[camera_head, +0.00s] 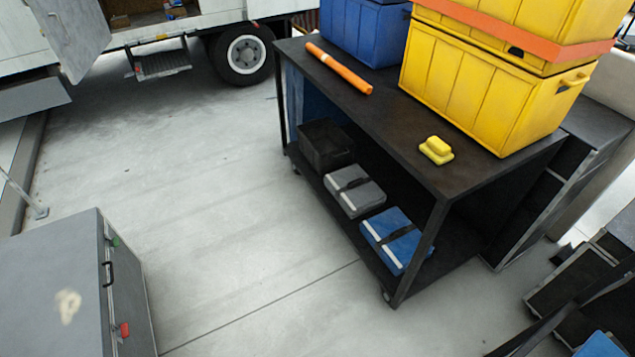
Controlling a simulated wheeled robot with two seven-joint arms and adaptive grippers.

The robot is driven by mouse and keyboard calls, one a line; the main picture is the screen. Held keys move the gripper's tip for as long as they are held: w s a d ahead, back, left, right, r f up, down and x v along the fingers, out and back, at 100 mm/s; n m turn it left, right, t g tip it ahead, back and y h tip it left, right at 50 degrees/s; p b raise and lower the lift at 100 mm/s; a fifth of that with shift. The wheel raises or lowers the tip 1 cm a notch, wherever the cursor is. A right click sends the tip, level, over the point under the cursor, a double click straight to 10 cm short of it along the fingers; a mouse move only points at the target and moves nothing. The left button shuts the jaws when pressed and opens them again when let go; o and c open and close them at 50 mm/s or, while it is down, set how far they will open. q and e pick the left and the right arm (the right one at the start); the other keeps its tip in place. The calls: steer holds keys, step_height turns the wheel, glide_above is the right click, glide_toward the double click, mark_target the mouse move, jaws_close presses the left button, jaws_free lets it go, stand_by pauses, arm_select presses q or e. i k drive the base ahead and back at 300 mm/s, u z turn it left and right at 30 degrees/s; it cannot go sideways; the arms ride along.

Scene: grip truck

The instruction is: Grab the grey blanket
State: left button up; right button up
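The grey blanket (360,201) lies folded into a flat block with a dark strap around it. It rests on the lower shelf (340,222) of a black cart, near the shelf's open long side. A black open crate (325,146) stands on the far side of the grey blanket. Neither of my grippers can be made out in the head view, and nothing is touching the grey blanket.
The cart's top (385,106) overhangs the shelf and carries an orange roll (339,68), a yellow block (436,150), a blue bin (365,30) and yellow bins (480,95). A grey case (55,285) stands at lower left. The floor (220,215) between is clear.

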mark_target(356, 192)
steer(key=u, duration=0.65)
steer(key=i, duration=2.55)
steer(key=z, duration=1.25)
steer(key=i, duration=0.6)
steer(key=z, duration=0.45)
